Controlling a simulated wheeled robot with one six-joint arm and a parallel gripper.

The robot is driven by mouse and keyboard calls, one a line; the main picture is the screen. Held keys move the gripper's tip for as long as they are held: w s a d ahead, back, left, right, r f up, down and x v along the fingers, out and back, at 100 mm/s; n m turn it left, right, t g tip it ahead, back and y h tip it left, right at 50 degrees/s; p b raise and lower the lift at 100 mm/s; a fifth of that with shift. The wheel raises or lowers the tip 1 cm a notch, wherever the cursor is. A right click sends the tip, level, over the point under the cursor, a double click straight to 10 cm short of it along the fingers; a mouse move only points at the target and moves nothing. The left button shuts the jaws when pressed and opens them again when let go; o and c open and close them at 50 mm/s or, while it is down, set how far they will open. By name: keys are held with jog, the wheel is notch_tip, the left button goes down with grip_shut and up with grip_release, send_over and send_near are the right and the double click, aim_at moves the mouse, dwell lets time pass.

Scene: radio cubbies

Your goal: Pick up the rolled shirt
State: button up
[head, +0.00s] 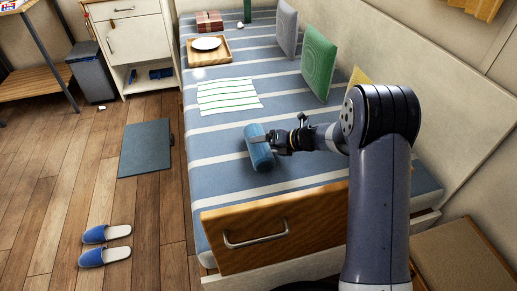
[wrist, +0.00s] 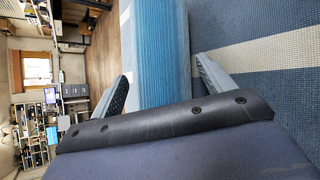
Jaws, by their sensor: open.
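The rolled shirt (head: 258,155) is a blue roll lying on the striped bed, near the bed's front end. In the wrist view the rolled shirt (wrist: 158,45) shows as a blue ribbed shape between my two fingers. My gripper (head: 268,140) is at the roll, reaching in from the right in the head view. The jaws (wrist: 162,70) are open, with one finger on each side of the roll. I cannot tell whether either finger touches it. Part of the roll is hidden behind the gripper in the head view.
The bed (head: 222,144) also bears a green-striped cloth (head: 228,95), a wooden tray (head: 222,54) with a white plate, and cushions (head: 318,62) along the wall. A wooden drawer front (head: 300,222) stands at the bed's near end. Slippers (head: 104,246) and a mat (head: 146,147) lie on the floor.

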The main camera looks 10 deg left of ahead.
jog(key=shift+c, duration=0.6)
jog(key=c, duration=0.7)
jog(key=shift+r, duration=0.1)
